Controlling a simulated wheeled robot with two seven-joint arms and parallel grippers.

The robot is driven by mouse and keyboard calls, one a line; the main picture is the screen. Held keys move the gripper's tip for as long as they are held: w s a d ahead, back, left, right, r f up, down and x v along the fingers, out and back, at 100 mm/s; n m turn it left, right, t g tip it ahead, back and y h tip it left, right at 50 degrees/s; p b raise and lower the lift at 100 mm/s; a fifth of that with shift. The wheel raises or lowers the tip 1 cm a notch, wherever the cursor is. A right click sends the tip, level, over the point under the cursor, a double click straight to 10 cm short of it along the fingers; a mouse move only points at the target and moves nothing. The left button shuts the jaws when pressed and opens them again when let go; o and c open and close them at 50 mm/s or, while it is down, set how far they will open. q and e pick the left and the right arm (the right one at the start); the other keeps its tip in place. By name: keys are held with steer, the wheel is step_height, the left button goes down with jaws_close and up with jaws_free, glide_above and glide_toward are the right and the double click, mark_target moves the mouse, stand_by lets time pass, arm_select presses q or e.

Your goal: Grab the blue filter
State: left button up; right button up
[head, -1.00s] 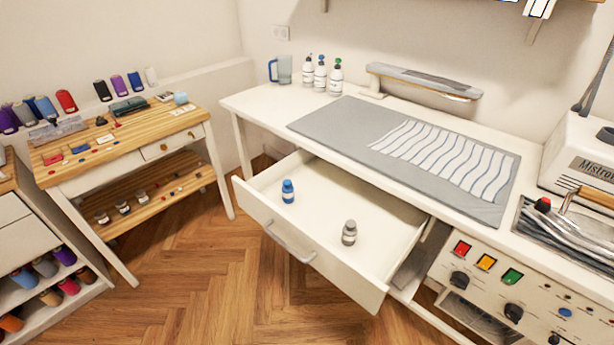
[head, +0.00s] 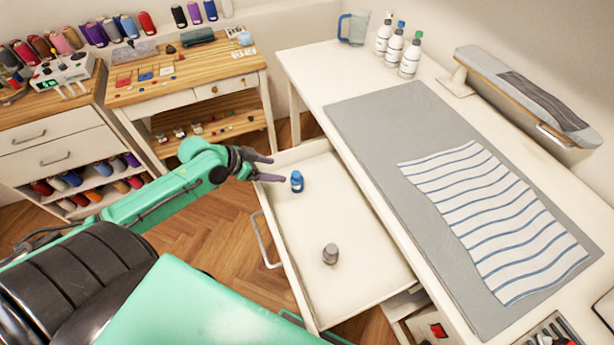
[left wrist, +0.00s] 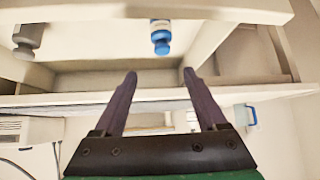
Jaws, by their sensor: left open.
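The blue filter, a small bottle-like piece with a blue cap (head: 297,181), stands upright in the open white drawer (head: 310,283), near its far left end. In the left wrist view the blue filter (left wrist: 160,38) shows at the top, beyond the fingertips, with its blue cap and pale label. My left gripper (head: 279,170) is open and empty, its dark fingers just left of the blue filter and apart from it. The same gripper shows in the left wrist view (left wrist: 158,75), fingers spread. My right gripper is not in view.
A grey bottle (head: 330,254) stands nearer in the same drawer, with clear floor between it and the blue filter. The white worktable (head: 318,82) rises right of the drawer, with a grey mat (head: 372,125) and striped cloth (head: 495,215). A wooden table (head: 185,72) stands behind.

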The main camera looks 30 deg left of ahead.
mark_target(295, 175)
arm_select(q)
steer(key=x, duration=0.5)
steer(key=shift+a+f, duration=0.15)
steer(key=shift+f, duration=0.3)
steer(key=x, duration=0.6)
steer(key=shift+w+a+p, duration=0.1)
steer(key=shift+w+p, duration=0.05)
steer(key=shift+p, duration=0.2)
jaws_close()
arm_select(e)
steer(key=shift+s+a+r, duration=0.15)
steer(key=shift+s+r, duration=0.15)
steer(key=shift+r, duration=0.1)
